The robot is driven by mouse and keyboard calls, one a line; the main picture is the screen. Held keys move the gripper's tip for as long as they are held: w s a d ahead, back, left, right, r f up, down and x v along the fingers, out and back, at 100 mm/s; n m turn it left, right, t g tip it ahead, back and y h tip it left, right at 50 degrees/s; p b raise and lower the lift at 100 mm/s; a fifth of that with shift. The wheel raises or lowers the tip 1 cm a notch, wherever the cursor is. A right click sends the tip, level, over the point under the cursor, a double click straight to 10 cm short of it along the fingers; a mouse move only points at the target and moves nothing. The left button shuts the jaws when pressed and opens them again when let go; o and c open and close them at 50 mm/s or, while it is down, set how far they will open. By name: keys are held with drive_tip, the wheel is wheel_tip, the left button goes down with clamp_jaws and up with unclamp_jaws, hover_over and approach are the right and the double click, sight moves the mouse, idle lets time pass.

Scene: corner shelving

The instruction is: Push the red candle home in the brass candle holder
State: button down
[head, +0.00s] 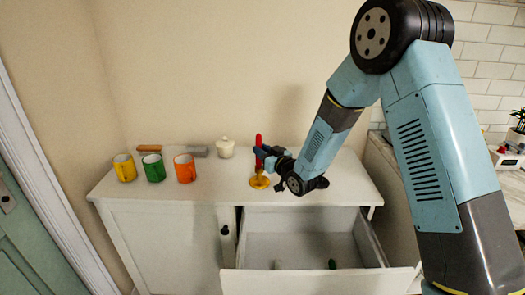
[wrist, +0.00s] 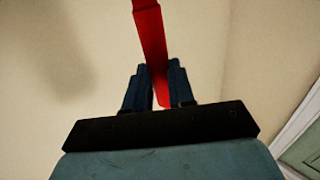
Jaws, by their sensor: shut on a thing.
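The red candle (head: 259,141) stands upright above the brass candle holder (head: 260,182) on the white cabinet top. My gripper (head: 262,154) is shut on the candle from the right side, above the holder. In the wrist view the candle (wrist: 149,30) passes between the two dark fingers of my gripper (wrist: 157,82) and sticks out beyond them.
A white lidded jar (head: 225,148) and a grey block (head: 197,151) are behind. An open drawer (head: 300,282) juts out below the holder. The cabinet top (head: 335,185) is clear at the right.

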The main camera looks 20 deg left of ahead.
drive_tip(key=shift+f, duration=0.55)
drive_tip(key=c, duration=0.9)
unclamp_jaws()
drive_tip(key=v, duration=1.3)
drive_tip(key=shift+s+d, duration=0.25)
drive_tip(key=shift+d, duration=0.05)
